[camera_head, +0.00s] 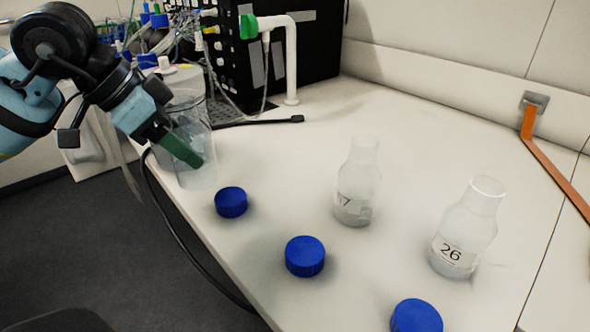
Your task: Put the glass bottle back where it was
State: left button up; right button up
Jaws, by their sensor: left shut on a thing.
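A clear glass bottle (198,176) is at the left edge of the white bench. My left gripper (183,150) comes in from the upper left and is shut on this glass bottle. The fingers hide part of its side. I cannot tell whether its base touches the bench. Two more clear glass bottles stand upright and uncapped on the bench: one with a label ending in 7 (357,185), and one labelled 26 (465,235) to its right. My right gripper is not in view.
Three blue caps lie on the bench (400,120): one near the held bottle (231,202), one front centre (305,256), one at the bottom edge (416,317). A black device (310,50) with tubes and a white pipe stands behind. A dark cable runs along the left edge.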

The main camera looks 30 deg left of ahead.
pick_arm(q)
jog(key=shift+w+d+r, duration=0.1)
jog(key=shift+w, duration=0.1)
jog(key=shift+w+d+f+p, duration=0.5)
jog(key=shift+w+d+f, duration=0.55)
jog(key=shift+w, duration=1.25)
jog(key=shift+w+d+f+p, duration=0.6)
jog(key=shift+w+d, duration=0.8)
jog(key=shift+w, duration=0.85)
jog(key=shift+w+d+f+p, duration=0.4)
jog(key=shift+w+d+f, duration=0.65)
jog(key=shift+w, duration=1.25)
jog(key=shift+d, duration=0.15)
jog(key=o, duration=1.4)
